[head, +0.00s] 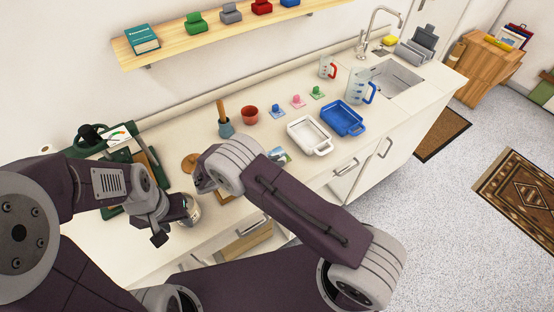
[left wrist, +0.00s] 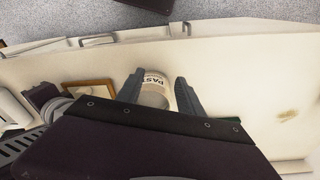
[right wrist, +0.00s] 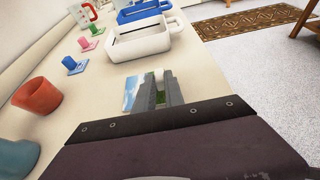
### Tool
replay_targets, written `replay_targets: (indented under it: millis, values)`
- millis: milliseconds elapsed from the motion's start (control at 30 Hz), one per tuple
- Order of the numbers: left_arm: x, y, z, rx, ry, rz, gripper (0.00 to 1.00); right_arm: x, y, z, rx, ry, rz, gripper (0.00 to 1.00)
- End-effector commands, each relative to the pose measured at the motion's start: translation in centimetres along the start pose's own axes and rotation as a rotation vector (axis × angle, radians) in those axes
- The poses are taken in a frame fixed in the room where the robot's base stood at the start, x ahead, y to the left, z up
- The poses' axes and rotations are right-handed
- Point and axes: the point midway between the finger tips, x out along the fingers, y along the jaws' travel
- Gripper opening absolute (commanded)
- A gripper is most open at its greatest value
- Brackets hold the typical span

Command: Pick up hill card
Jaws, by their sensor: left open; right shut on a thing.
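A small picture card with blue sky and some green, seemingly the hill card, shows in the right wrist view (right wrist: 131,90) and in the head view (head: 281,154), partly covered by my right arm. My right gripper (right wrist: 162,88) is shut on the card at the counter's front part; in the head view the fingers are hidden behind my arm. Whether the card is off the counter I cannot tell. My left gripper (left wrist: 158,92) is open, with its fingers on either side of a pale jar (left wrist: 154,91) lettered "PAST"; contact is unclear.
A white tray (head: 297,127) and blue tray (head: 351,126) stand beyond the card. A red cup (head: 250,114), a teal cup with a wooden tool (head: 225,129) and small coloured pieces stand behind. A wooden frame (left wrist: 91,86) lies beside the jar. A sink (head: 393,80) is far right.

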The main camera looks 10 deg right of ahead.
Motion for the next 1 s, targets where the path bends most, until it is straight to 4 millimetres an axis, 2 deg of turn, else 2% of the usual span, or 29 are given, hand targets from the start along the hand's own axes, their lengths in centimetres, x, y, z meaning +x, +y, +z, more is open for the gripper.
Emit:
replay_targets:
  millis: [267,367,467,800,1000]
  values:
    - [0.1,0.0,0.0,0.000,0.000,0.000,0.44,-0.2,0.0,0.5,-0.001,0.004,-0.001,0.00]
    - [0.1,0.0,0.0,0.000,0.000,0.000,0.44,-0.7,0.0,1.8,0.002,0.004,0.000,0.00]
    - [0.3,0.0,0.0,0.000,0.000,0.000,0.44,-1.6,0.0,3.9,0.003,0.004,0.001,0.00]
    - [0.2,0.0,0.0,0.000,0.000,0.000,0.44,0.0,-7.1,9.5,0.001,0.002,-0.002,0.00]
    - [0.2,0.0,0.0,0.000,0.000,0.000,0.44,0.5,-9.8,11.6,0.000,0.002,-0.001,0.00]
